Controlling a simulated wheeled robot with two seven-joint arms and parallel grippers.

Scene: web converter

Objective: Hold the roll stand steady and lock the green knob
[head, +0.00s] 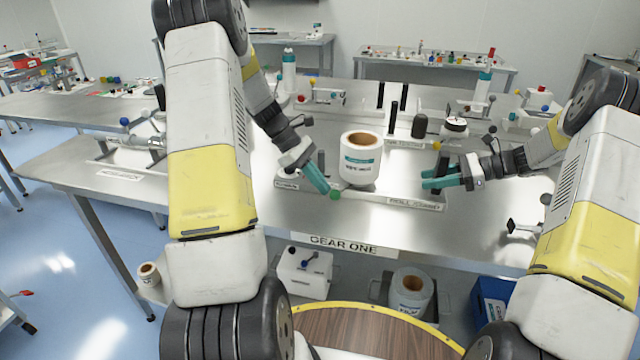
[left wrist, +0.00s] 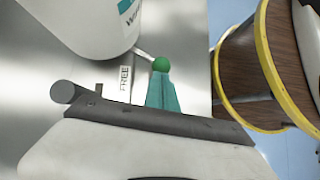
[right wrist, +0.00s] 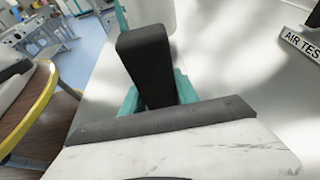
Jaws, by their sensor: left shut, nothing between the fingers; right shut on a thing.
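The roll stand (head: 400,201) stands on the steel bench with a white roll (head: 360,160) upright on it. The green knob (head: 335,195) is at its front left, on the end of a thin lever. In the left wrist view the knob (left wrist: 161,64) lies right at my left fingertips, beside a "FREE" label (left wrist: 124,78). My left gripper (head: 328,190) is shut with nothing between its fingers; it seems to touch the knob. My right gripper (head: 428,180) is shut on a black upright handle (right wrist: 145,65) at the stand's right side. The handle's lower end is hidden.
A black post (head: 419,126) and a round dark-topped device (head: 455,125) stand behind the stand. A "GEAR ONE" sign (head: 343,246) is on the bench's front edge. A grey roll (head: 410,291) and a white box (head: 304,271) are below. The bench's front right is mostly clear.

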